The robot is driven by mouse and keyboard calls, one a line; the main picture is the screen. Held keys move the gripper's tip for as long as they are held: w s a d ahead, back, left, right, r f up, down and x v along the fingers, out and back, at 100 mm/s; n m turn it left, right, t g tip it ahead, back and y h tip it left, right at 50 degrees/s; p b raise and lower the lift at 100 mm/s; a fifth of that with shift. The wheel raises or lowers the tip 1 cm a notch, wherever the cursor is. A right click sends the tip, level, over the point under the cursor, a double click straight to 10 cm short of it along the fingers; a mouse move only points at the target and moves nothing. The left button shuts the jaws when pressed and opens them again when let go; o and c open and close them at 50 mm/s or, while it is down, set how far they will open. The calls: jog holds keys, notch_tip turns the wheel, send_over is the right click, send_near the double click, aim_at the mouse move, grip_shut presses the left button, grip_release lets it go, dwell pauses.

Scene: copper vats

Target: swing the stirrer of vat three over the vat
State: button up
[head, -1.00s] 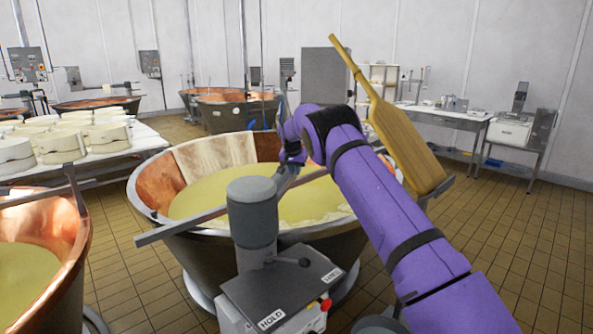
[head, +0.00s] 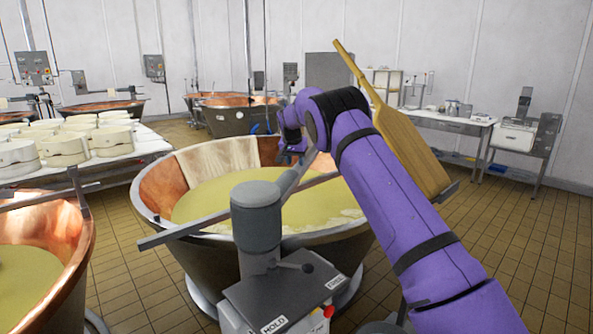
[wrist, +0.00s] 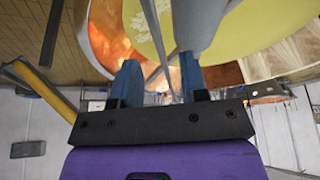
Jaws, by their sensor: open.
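A copper-lined vat (head: 157,190) of pale yellow liquid stands in the middle of the head view. In front of it is the stirrer's grey column (head: 257,215), above a box marked HOLD. A grey arm (head: 292,185) reaches from the column over the vat towards my gripper (head: 292,150). A long flat bar (head: 190,229) crosses behind the column. In the wrist view my gripper (wrist: 160,88) is open, with two blue fingers. A thin grey bar (wrist: 153,32) shows between them, and a thicker grey part (wrist: 203,25) is by the right finger. I cannot tell whether they touch.
A wooden paddle (head: 405,140) leans at the vat's right, close to my arm. Another copper vat (head: 62,235) is at left front. A table (head: 130,152) with white moulds is behind it. More vats (head: 232,118) stand at the back. The tiled floor at right is clear.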

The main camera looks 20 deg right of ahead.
jog(key=shift+v, duration=1.8)
jog(key=s+a+r+n+y, duration=0.1)
jog(key=s+r, duration=0.9)
jog(key=s, duration=0.4)
jog(key=s+a+r+n+y, duration=0.1)
jog(key=s+r+n, duration=0.1)
jog(key=s+r, duration=1)
jog(key=s+a+f+n, duration=0.1)
jog(key=s+f, duration=0.2)
jog(key=s, duration=1)
jog(key=s+a+f+n+t, duration=0.1)
jog(key=s+a+f+n, duration=0.1)
jog(key=s, duration=1)
jog(key=s+a+f+n, duration=0.1)
jog(key=s+f, duration=0.4)
jog(key=s, duration=0.8)
jog(key=shift+s+a+t+y, duration=0.3)
jog(key=shift+a+y, duration=0.1)
jog(key=shift+a, duration=0.25)
